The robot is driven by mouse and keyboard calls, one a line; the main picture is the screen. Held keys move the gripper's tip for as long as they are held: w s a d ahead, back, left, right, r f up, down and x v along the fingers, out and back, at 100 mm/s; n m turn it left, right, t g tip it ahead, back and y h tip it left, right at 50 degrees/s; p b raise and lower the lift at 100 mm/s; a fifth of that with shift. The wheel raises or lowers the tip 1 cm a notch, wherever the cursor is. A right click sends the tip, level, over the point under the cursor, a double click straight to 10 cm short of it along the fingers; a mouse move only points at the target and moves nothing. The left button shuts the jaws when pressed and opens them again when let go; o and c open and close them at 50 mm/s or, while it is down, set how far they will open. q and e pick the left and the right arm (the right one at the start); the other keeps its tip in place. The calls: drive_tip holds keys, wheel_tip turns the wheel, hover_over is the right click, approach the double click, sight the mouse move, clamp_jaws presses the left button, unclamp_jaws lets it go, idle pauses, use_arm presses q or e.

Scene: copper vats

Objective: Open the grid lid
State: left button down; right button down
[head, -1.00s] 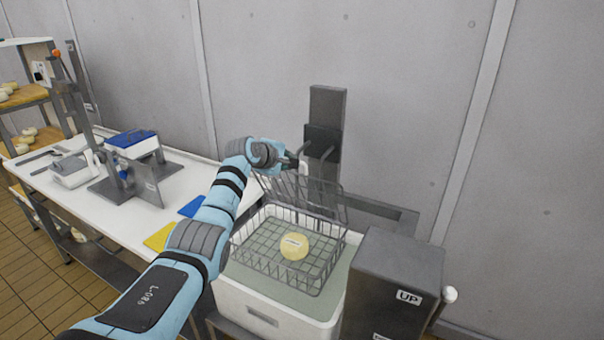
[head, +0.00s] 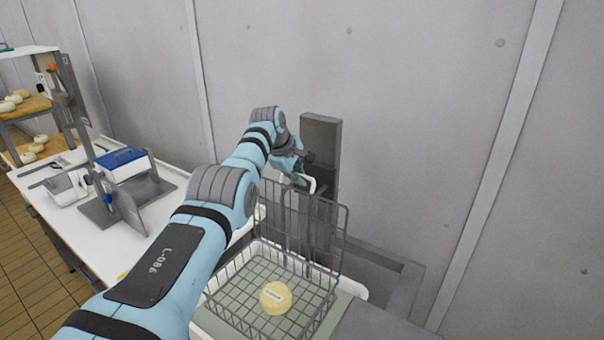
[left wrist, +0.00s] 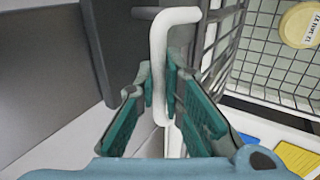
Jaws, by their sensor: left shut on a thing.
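The grid lid (head: 318,222) is a grey wire mesh that stands steeply raised at the back of the wire basket (head: 240,318). A white bent handle (left wrist: 160,50) runs between the fingers of my left gripper (left wrist: 165,95) in the left wrist view. My left gripper (head: 298,180) is shut on this handle at the lid's upper left in the head view. A round yellow cheese (head: 275,298) with a label lies in the basket; it also shows in the left wrist view (left wrist: 300,25). My right gripper is not in view.
A dark grey post (head: 322,135) stands against the wall behind the lid. A white table (head: 60,200) at the left bears a blue-topped device (head: 122,163). A grey metal frame (head: 395,275) is at the right.

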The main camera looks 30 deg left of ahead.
use_arm(q)
drive_tip(key=c, duration=1.7)
unclamp_jaws()
drive_tip(key=shift+f, duration=0.1)
drive_tip(key=shift+a, duration=0.1)
drive_tip(key=shift+s+r, duration=0.2)
drive_tip(key=shift+r, duration=0.3)
drive_tip(key=v, duration=1.1)
drive_tip(key=shift+f, duration=0.1)
